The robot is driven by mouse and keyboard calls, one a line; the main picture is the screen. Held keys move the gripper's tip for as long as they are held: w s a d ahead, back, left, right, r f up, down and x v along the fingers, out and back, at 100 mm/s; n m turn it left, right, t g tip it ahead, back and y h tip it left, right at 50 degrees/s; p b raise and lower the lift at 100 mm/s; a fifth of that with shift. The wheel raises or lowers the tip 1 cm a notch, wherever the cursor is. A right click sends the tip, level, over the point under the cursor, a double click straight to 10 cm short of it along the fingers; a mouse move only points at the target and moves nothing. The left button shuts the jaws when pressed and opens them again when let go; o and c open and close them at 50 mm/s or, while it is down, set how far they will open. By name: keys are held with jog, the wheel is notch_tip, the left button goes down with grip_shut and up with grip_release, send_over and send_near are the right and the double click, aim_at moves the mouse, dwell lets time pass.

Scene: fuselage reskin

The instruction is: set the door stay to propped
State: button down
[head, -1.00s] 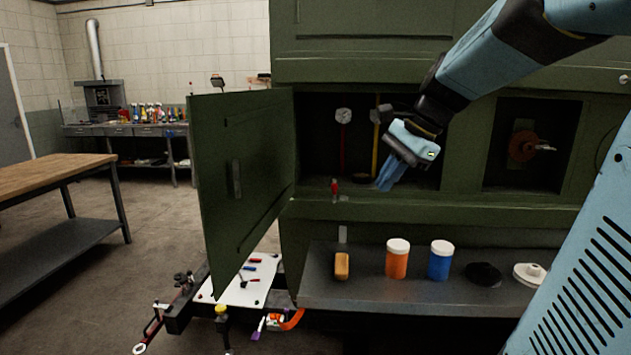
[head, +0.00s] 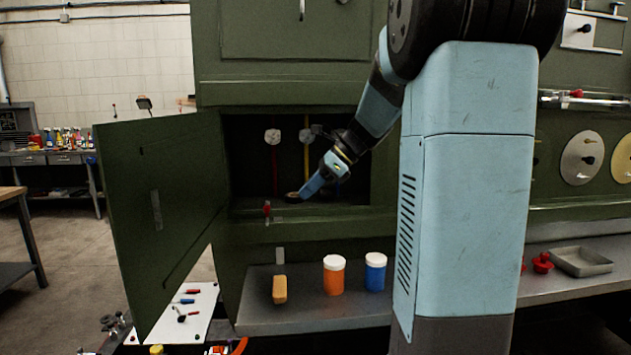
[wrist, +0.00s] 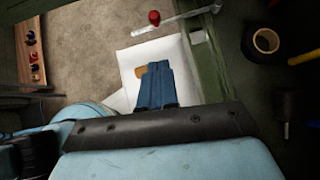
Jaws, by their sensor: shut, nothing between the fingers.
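The green door (head: 165,215) stands swung open at the left of a dark compartment. A small red knob (head: 267,209), which looks like part of the door stay, sits at the compartment's front sill near the hinge side. My gripper (head: 308,192) is shut and empty, in front of the compartment to the right of the knob. In the wrist view its blue fingers (wrist: 155,66) are together, apart from the knob.
The compartment holds a dark ring (head: 292,196), also in the wrist view (wrist: 266,40), and red and yellow rods. Below, a grey shelf (head: 300,312) carries a tan block (head: 280,290), an orange jar (head: 334,275) and a blue jar (head: 375,272). My arm hides the middle right.

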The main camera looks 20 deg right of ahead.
aim_at(267, 208)
jog(key=w+a+f, duration=0.3)
jog(key=a, duration=0.3)
jog(key=shift+a+f, duration=0.2)
dwell(0.4)
